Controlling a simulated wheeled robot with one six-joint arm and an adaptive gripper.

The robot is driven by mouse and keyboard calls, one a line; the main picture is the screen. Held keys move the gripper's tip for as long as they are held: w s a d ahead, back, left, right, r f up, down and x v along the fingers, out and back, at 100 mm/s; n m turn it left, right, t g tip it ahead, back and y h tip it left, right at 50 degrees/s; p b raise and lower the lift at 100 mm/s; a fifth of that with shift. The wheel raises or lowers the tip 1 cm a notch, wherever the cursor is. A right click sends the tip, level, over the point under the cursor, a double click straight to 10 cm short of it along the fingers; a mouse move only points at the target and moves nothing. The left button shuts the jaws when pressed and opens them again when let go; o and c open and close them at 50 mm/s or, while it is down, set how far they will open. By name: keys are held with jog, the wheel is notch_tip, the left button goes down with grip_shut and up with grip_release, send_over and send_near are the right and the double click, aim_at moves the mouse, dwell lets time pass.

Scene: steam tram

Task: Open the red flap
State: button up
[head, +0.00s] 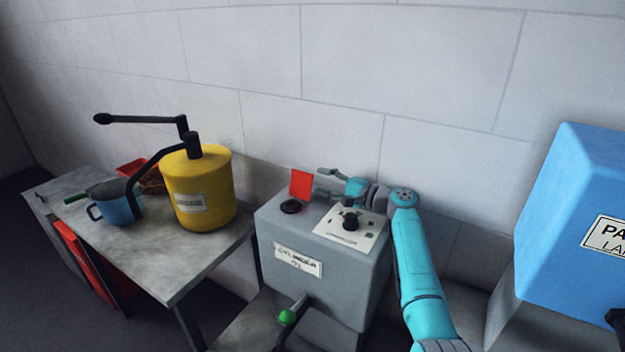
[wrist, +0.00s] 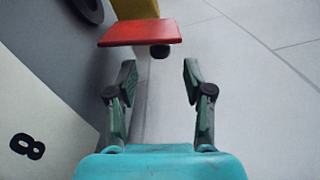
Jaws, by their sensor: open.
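The red flap (head: 300,185) stands upright on top of the grey box labelled cylinder (head: 330,255). It stands behind a round black opening or disc (head: 291,206). In the wrist view the red flap (wrist: 140,32) is seen close to edge-on, just beyond my fingertips, with a small dark knob (wrist: 160,52) below it. My gripper (head: 324,180) is to the right of the flap, above the back of the box. In the wrist view my gripper (wrist: 158,78) is open, with nothing between its fingers. I see no clear contact with the flap.
A dial plate with a black knob (head: 350,220) lies on the box top, beside my gripper. A green-tipped lever (head: 287,317) sticks out in front. A yellow canister (head: 200,190) and blue mug (head: 120,205) stand on the left table. The wall is close behind.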

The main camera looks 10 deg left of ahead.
aim_at(312, 178)
jog(key=shift+x, duration=1.95)
jog(key=shift+s, duration=0.15)
jog(key=shift+r, duration=0.1)
grip_shut()
